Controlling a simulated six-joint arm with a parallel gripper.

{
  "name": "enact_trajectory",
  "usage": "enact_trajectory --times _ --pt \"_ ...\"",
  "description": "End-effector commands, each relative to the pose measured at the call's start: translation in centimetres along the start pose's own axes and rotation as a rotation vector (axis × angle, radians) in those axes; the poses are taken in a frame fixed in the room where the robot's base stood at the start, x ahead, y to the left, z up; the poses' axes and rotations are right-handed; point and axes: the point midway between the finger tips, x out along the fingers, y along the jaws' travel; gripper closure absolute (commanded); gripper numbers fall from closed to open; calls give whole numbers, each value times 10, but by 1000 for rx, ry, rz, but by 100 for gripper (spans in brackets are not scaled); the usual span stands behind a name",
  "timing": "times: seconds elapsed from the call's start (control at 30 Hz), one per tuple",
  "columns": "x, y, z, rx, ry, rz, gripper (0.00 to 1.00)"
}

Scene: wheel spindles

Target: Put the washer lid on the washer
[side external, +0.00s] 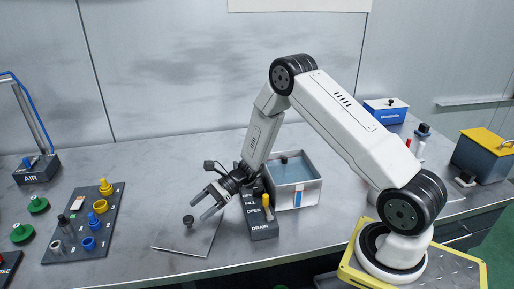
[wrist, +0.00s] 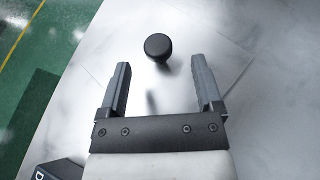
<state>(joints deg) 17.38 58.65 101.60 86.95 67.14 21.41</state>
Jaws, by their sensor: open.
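The washer lid (side external: 172,240) is a flat grey square plate with a small black knob (side external: 188,220). It lies on the table near the front edge. In the wrist view the knob (wrist: 158,47) is just beyond my fingertips, roughly midway between them, and the pale lid (wrist: 215,62) lies beneath. My gripper (side external: 205,202) is open and empty, above and to the right of the knob; its two fingers also show in the wrist view (wrist: 160,70). The washer (side external: 297,194) is an open metal box with bluish liquid inside, standing behind and right of my gripper.
A dark valve block (side external: 262,228) with a yellow-topped lever stands against the washer's left front. A dark tray of small parts (side external: 70,247) lies at left. A blue box (side external: 386,112) and a yellow-lidded box (side external: 484,150) stand at right. The table behind the lid is clear.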

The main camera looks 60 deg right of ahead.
Motion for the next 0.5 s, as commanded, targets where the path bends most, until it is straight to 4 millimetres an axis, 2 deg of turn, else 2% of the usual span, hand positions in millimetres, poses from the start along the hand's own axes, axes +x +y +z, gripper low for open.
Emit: enact_trajectory --times 0.17,0.5 --pt "12 1 -1 0 1 3 16" --pt "47 3 -1 0 1 2 16"
